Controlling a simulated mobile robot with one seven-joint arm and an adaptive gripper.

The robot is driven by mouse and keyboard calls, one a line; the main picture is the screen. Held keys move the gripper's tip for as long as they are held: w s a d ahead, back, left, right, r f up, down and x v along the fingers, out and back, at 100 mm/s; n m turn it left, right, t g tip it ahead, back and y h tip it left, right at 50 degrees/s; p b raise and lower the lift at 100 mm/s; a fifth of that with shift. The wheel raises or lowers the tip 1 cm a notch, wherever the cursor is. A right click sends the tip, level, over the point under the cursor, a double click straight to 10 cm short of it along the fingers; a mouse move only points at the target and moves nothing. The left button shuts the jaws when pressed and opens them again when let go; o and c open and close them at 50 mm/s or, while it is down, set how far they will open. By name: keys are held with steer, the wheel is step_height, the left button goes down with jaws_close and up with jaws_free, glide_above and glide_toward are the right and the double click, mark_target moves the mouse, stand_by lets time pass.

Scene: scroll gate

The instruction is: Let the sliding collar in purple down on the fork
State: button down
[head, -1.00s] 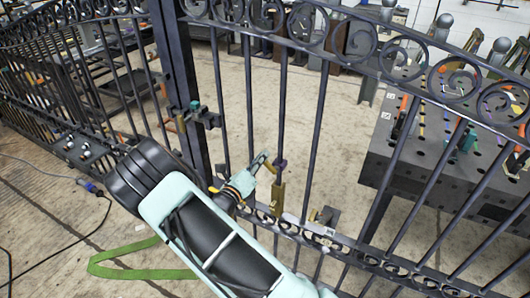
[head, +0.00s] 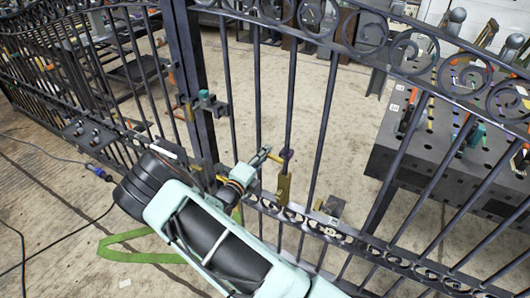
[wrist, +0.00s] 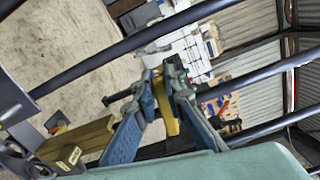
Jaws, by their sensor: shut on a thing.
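The purple sliding collar (head: 287,154) is around an upright dark bar of the gate, in the middle of the head view. A yellow tab (head: 277,160) reaches from it towards my gripper (head: 268,155). My gripper is shut on this tab from the left; in the wrist view the yellow tab (wrist: 165,108) stands between the fingers. A brass-coloured piece (head: 283,189), which looks like the fork, is on the same bar below the collar, with a gap between them. It also shows in the wrist view (wrist: 75,145). The purple of the collar is not clear in the wrist view.
Scrollwork (head: 335,228) runs along the gate below the brass piece. A grey block (head: 333,206) stands to its right. A latch with a teal knob (head: 205,97) is on the post at left. A perforated table (head: 400,150) stands behind the gate.

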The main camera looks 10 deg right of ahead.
stand_by(0.3)
steer(key=c, duration=2)
jaws_free()
steer(key=shift+o, duration=0.2)
steer(key=v, duration=1.2)
steer(key=shift+c, duration=0.3)
